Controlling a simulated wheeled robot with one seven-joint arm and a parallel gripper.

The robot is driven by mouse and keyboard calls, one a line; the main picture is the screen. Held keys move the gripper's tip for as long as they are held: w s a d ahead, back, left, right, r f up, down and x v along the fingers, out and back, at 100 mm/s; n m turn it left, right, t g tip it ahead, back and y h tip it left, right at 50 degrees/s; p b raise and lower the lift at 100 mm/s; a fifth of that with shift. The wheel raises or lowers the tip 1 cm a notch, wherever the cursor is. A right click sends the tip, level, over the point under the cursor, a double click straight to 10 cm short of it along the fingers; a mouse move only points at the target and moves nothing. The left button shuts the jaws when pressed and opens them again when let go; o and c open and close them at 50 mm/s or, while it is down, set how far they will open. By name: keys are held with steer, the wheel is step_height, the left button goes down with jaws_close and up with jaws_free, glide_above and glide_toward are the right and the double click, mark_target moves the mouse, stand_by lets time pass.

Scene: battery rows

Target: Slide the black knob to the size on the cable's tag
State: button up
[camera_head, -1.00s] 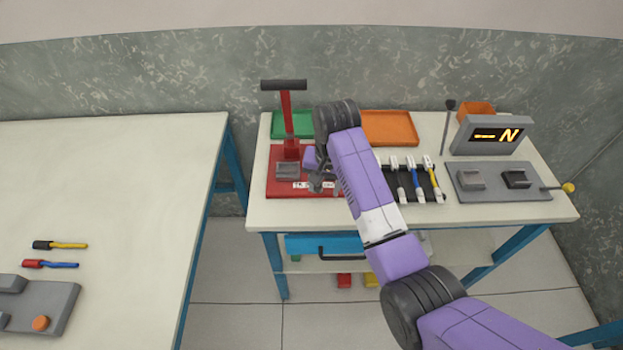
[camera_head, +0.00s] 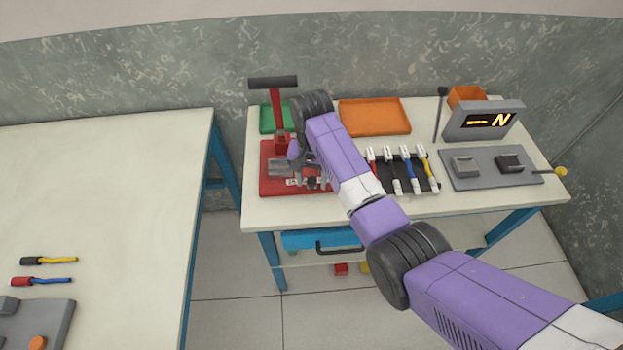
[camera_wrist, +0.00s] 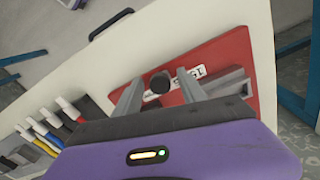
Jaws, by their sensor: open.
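The black knob (camera_wrist: 160,82) shows in the wrist view over a white labelled strip (camera_wrist: 186,75) on the red press base (camera_wrist: 224,57). My gripper (camera_wrist: 159,85) is open above the base, with one finger on each side of the knob and gaps between. I cannot tell how deep the fingers reach around it. In the head view my gripper (camera_head: 312,178) is over the red base (camera_head: 270,187), and my arm hides the knob. The cables (camera_head: 408,174) lie in a black rack (camera_head: 432,184); no tag is readable. The strip's printing is too small to read.
The press's red post with its dark handle (camera_head: 273,83) stands behind my gripper. A green tray (camera_head: 268,118) and an orange tray (camera_head: 375,117) lie at the back. A display (camera_head: 484,121) and a grey plate (camera_head: 488,180) are at the right.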

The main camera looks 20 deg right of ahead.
steer(key=shift+f, duration=0.4)
jaws_close()
stand_by(1.2)
